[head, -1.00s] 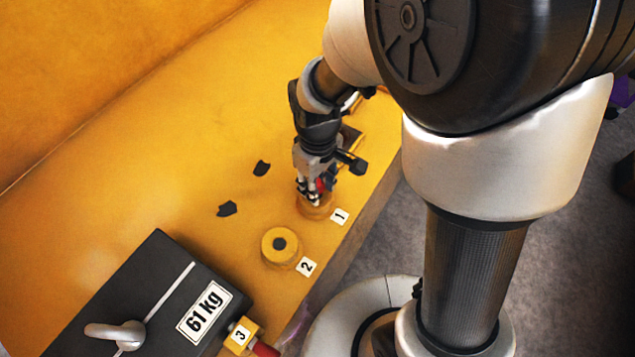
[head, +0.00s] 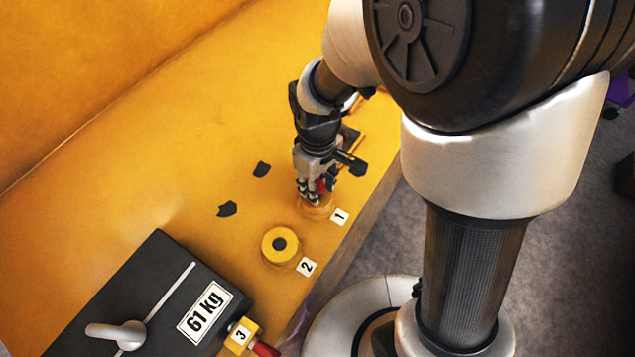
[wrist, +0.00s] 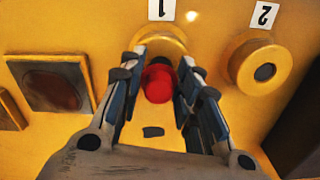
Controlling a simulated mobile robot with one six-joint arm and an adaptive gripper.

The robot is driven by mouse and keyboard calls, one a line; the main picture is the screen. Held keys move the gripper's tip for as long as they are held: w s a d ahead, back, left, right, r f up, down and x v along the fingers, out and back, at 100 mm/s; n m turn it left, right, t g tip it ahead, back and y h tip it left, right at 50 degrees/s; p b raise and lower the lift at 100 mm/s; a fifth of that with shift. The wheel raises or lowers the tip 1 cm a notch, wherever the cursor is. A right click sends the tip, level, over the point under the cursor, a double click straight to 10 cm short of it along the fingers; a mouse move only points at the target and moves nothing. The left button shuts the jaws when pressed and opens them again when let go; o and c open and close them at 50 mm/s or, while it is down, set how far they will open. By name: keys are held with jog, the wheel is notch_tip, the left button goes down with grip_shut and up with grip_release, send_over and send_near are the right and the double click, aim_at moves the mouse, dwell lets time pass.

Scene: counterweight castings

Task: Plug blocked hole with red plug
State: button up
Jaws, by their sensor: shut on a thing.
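My gripper (head: 310,197) is shut on a red plug (wrist: 157,86), with a finger on each side of it in the wrist view. The gripper points down at the round yellow boss by label 1 (wrist: 163,44). The fingers and plug cover most of that boss, so I cannot tell whether the plug is in its hole or just above it. The boss by label 2 (head: 272,254) is uncovered and has a dark round centre; it also shows in the wrist view (wrist: 245,77). A yellow fitting with label 3 (head: 249,326) has a red piece (head: 265,349) beside it.
A dark 61 kg block (head: 160,262) with a grey handle (head: 112,334) stands at lower left. Two dark flakes (head: 262,168) (head: 228,209) lie on the yellow surface. A framed dark square patch (wrist: 52,88) is left of boss 1 in the wrist view. The yellow surface left of the gripper is mostly clear.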

jog(key=shift+f, duration=0.1)
jog(key=shift+f+b, duration=0.55)
jog(key=shift+f, duration=0.1)
jog(key=shift+r, duration=0.2)
jog(key=shift+r+p, duration=0.6)
jog(key=shift+p, duration=0.1)
